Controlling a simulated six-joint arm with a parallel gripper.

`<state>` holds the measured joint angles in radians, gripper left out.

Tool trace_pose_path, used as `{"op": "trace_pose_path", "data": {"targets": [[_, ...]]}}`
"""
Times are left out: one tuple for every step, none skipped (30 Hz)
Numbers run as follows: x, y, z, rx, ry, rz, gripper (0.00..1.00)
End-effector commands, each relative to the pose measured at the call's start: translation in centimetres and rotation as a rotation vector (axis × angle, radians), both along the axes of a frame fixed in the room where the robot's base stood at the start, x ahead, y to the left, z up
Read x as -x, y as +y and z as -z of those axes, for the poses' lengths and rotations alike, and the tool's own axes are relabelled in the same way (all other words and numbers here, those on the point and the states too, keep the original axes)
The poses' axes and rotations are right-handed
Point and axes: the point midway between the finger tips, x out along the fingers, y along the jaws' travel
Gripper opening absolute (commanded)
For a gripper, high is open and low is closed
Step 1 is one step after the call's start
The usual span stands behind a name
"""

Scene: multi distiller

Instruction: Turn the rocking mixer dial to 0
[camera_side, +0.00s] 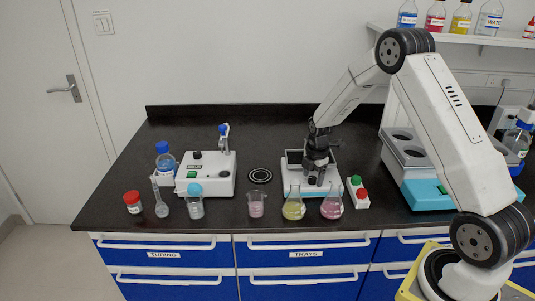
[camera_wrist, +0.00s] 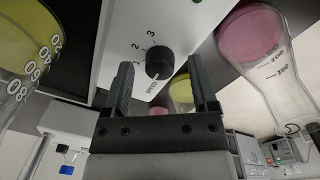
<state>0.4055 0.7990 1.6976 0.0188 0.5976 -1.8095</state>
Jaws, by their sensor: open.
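The rocking mixer (camera_side: 293,186) is a white box with a light-blue band on the bench, partly hidden by my gripper (camera_side: 316,180). In the wrist view its white front panel (camera_wrist: 125,25) carries a round black dial (camera_wrist: 159,62) with the marks 1, 2 and 3 beside it and small lettering below. The dial's pointer setting is not clear. My gripper (camera_wrist: 161,72) is open, with one finger on each side of the dial in that view. Gaps show between fingers and dial, and I cannot tell how far the tips are from the panel.
A yellow flask (camera_side: 293,208) and a pink flask (camera_side: 331,208) stand close in front of the mixer. A beaker (camera_side: 256,204) and a stirrer unit (camera_side: 207,174) stand left. Bare bench lies behind.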

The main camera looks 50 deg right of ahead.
Motion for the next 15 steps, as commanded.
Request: {"op": "trace_pose_path", "data": {"targets": [[0.0,0.0,-0.2,0.0,-0.001,0.0,0.75],[0.0,0.0,-0.4,0.0,0.0,0.0,0.75],[0.0,0.0,-0.6,0.0,0.0,0.0,0.75],[0.0,0.0,-0.8,0.0,0.0,0.0,0.75],[0.0,0.0,-1.0,0.0,-0.001,0.0,0.75],[0.0,0.0,-1.4,0.001,-0.002,0.0,0.75],[0.0,0.0,-1.7,0.002,-0.003,0.0,0.75],[0.1,0.0,-2.0,0.001,-0.002,0.0,0.75],[0.1,0.0,-2.5,0.0,-0.002,0.0,0.75],[0.1,0.0,-2.8,0.001,-0.002,0.0,0.75],[0.1,0.0,-3.2,0.002,-0.003,0.0,0.75],[0.1,0.0,-3.7,0.002,-0.003,0.0,0.75],[0.2,0.0,-4.1,0.002,-0.003,0.0,0.75],[0.2,0.0,-4.5,0.002,-0.003,0.0,0.75],[0.2,0.0,-5.0,0.002,-0.003,0.0,0.75]]}}
